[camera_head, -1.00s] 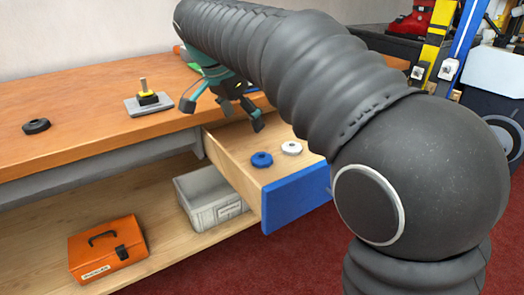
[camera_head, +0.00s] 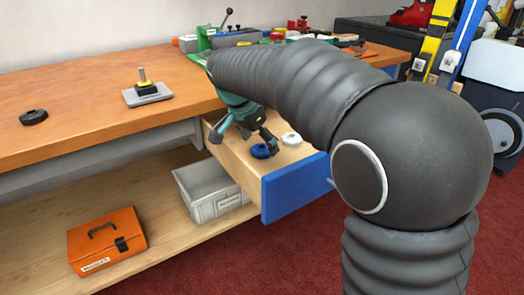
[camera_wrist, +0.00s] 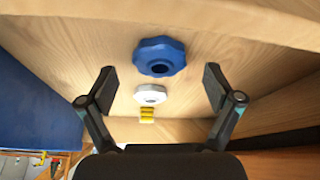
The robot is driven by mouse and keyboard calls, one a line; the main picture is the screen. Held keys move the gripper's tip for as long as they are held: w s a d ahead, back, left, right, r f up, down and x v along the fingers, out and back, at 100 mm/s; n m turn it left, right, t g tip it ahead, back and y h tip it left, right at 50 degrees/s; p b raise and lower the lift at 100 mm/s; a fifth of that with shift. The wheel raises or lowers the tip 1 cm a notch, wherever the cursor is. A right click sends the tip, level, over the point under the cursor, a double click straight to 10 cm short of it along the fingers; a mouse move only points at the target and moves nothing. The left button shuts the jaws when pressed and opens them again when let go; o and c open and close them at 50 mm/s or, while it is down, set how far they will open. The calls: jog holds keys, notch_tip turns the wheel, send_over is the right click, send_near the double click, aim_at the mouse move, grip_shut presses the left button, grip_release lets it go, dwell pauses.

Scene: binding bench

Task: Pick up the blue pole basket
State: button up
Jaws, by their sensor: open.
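The blue pole basket (camera_head: 260,151) is a small scalloped blue ring with a hole, lying on the wooden floor of the open drawer (camera_head: 295,187). In the wrist view the blue pole basket (camera_wrist: 160,57) shows whole, ahead of the gap between the fingers. My gripper (camera_head: 243,136) is open and empty, low over the drawer, and partly covers the blue basket in the head view. The fingers (camera_wrist: 160,82) are spread wide in the wrist view.
Drawer walls stand around the rings, with the blue front panel facing out. A grey bin (camera_head: 208,195) and an orange toolbox (camera_head: 106,241) sit on the lower shelf.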

jog(key=shift+w+d+f, duration=0.15)
jog(key=shift+f, duration=0.4)
jog(key=c, duration=1.1)
jog(key=shift+o, duration=0.2)
jog(key=shift+r, duration=0.2)
notch_tip(320, 180, up, 4)
jog(key=shift+d+r, duration=0.15)
jog(key=s+d+r, duration=0.4)
jog(key=d+r, duration=0.2)
jog(key=d, duration=0.4)
jog(key=shift+d+r, duration=0.2)
jog(key=shift+d, duration=0.2)
